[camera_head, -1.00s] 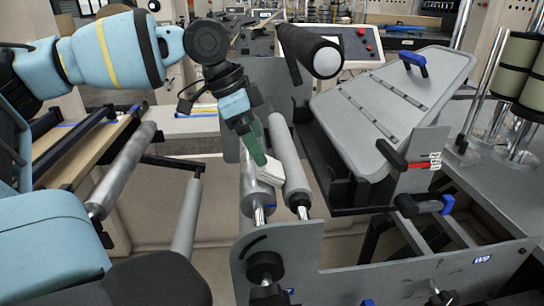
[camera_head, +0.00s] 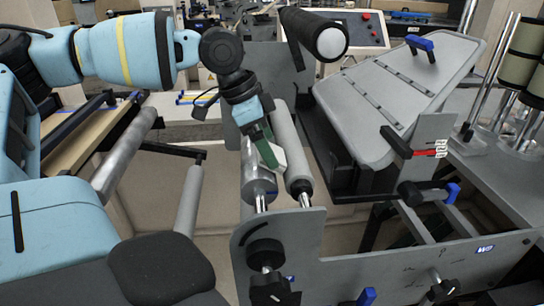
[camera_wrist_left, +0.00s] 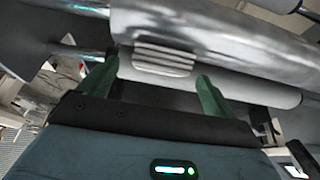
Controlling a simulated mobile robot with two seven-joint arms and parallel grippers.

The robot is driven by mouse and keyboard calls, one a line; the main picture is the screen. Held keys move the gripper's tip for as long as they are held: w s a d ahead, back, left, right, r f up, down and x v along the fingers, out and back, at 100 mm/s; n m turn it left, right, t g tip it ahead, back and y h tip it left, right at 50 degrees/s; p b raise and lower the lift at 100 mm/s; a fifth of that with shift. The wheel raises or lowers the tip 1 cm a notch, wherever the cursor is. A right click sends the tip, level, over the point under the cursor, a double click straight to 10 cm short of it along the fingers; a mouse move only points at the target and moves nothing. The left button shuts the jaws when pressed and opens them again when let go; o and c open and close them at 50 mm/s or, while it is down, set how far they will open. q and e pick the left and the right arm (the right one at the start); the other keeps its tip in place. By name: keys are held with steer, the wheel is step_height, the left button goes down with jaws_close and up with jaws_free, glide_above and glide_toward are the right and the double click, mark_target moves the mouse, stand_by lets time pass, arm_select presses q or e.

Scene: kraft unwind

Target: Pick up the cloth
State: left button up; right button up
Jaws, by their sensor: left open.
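The cloth (camera_head: 280,159) is a small pale folded piece lying on the pair of grey rollers in the middle of the head view. The left wrist view shows the cloth (camera_wrist_left: 163,58) as a ribbed, layered stack against the rollers. My left gripper (camera_head: 269,163) reaches down to it, its green fingers partly hiding it in the head view. In the left wrist view the left gripper (camera_wrist_left: 157,72) is open, with one finger on either side of the cloth. I cannot tell whether the fingers touch it. My right gripper is not in view.
A black-sleeved roller (camera_head: 313,33) juts out above and right of the gripper. A sloped grey panel (camera_head: 395,95) with a blue handle stands to the right. A grey side plate (camera_head: 300,235) with black knobs stands in front. Another roller (camera_head: 188,200) lies to the left.

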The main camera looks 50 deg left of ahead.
arm_select(q)
steer(key=shift+x, duration=1.5)
steer(key=c, duration=1.1)
step_height(320, 180, up, 10)
steer(key=shift+r, duration=0.1)
steer(key=shift+c, duration=0.2)
